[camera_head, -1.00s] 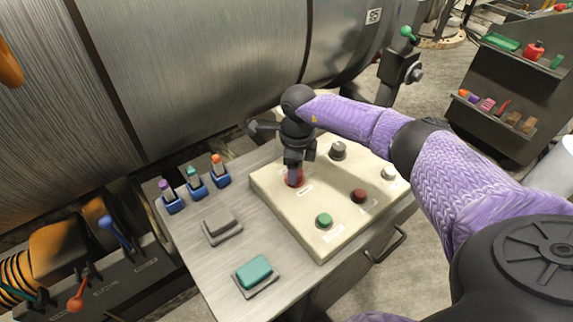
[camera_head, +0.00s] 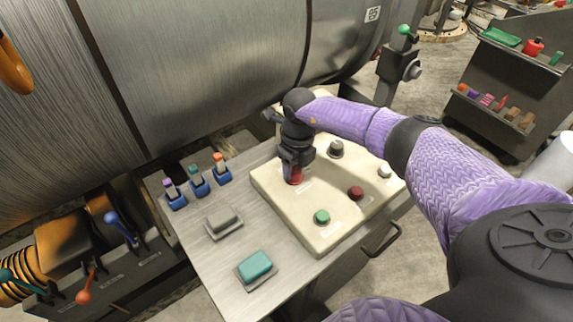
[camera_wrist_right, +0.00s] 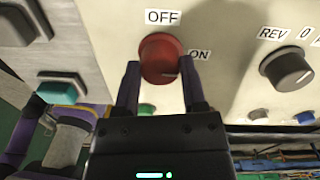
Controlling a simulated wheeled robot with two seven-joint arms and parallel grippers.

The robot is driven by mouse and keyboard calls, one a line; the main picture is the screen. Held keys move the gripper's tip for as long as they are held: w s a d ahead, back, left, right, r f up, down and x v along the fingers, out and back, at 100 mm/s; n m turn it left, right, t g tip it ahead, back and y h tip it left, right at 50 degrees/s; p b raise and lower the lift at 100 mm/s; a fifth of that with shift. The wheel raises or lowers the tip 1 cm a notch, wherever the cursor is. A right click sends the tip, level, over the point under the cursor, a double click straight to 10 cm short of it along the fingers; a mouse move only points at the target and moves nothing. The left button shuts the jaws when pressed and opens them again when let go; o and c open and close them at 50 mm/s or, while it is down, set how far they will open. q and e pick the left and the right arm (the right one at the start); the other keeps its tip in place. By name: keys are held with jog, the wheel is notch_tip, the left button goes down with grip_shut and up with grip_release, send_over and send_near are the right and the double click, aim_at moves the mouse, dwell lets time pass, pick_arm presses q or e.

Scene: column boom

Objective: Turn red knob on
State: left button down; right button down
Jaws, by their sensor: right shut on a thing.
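The red knob (camera_head: 295,177) sits on the cream control panel (camera_head: 275,200), mostly hidden under my right gripper in the head view. In the right wrist view the round red knob (camera_wrist_right: 160,57) has an "OFF" label above it and an "ON" label at its right. My right gripper (camera_head: 294,168) points down over the knob. Its two fingers (camera_wrist_right: 161,80) stand on either side of the knob, shut on it. I cannot tell clearly which label the knob points to. My left gripper is not in view.
The panel also has a grey knob (camera_head: 336,149), a green button (camera_head: 321,217), a dark red button (camera_head: 356,193) and a white button (camera_head: 385,171). A teal block (camera_head: 255,265) and small blue-based switches (camera_head: 199,187) are to the left. A large metal cylinder (camera_head: 210,70) stands behind.

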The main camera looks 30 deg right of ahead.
aim_at(295, 170)
jog(key=shift+s+f, duration=0.2)
jog(key=shift+s, duration=0.05)
jog(key=c, duration=0.6)
grip_release()
jog(key=o, duration=0.5)
jog(key=shift+s+a+r, duration=0.1)
jog(key=shift+r, duration=0.05)
jog(key=shift+c, duration=0.2)
jog(key=shift+r, duration=0.1)
notch_tip(295, 170, up, 9)
jog(key=shift+f+p, duration=0.1)
jog(key=shift+p, duration=0.95)
jog(key=shift+r, duration=0.55)
